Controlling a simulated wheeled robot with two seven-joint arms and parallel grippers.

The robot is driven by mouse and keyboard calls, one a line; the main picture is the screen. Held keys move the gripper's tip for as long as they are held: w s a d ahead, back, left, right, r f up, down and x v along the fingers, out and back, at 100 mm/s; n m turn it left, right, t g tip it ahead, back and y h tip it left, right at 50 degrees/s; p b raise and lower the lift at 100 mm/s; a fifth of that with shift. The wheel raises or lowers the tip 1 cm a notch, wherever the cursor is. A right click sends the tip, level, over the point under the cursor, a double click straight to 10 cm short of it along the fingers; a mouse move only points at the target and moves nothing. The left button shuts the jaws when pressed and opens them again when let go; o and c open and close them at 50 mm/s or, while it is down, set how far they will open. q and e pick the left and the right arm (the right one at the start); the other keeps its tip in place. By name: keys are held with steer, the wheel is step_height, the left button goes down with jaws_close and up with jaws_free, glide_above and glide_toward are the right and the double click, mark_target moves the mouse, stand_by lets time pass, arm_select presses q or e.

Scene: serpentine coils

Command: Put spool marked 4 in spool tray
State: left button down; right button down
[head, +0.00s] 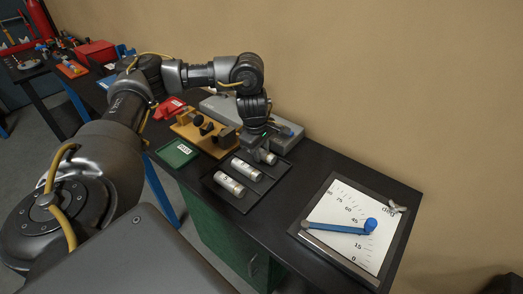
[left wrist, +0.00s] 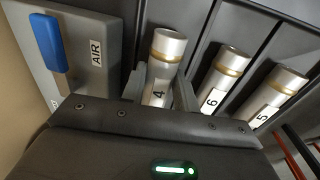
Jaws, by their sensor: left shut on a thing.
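The spool marked 4 (left wrist: 165,60) is a silver cylinder with a gold band and a white label. My left gripper (head: 264,149) is shut on it, with a finger on each side in the left wrist view (left wrist: 160,92). The spool's end shows below the gripper in the head view (head: 268,158). The black spool tray (head: 262,189) lies under the gripper, and the spool is at its far slot, between dividers in the wrist view. I cannot tell whether it touches the tray floor. Spools marked 6 (left wrist: 223,78) and 5 (left wrist: 277,92) lie in neighbouring slots. My right gripper is not in view.
A grey box labelled AIR (left wrist: 92,50) with a blue lever (left wrist: 48,42) stands close beside the tray. A yellow-brown fixture (head: 200,134) and a green bin (head: 177,153) are left of it. A dial board (head: 345,250) lies right, with bare black tabletop between.

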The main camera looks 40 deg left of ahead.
arm_select(q)
steer(key=shift+f, duration=0.1)
stand_by(0.3)
steer(key=shift+f+b, duration=0.5)
steer(key=shift+f, duration=0.1)
steer(key=c, duration=1)
jaws_free()
steer(key=shift+f, duration=0.1)
steer(key=shift+s, duration=0.1)
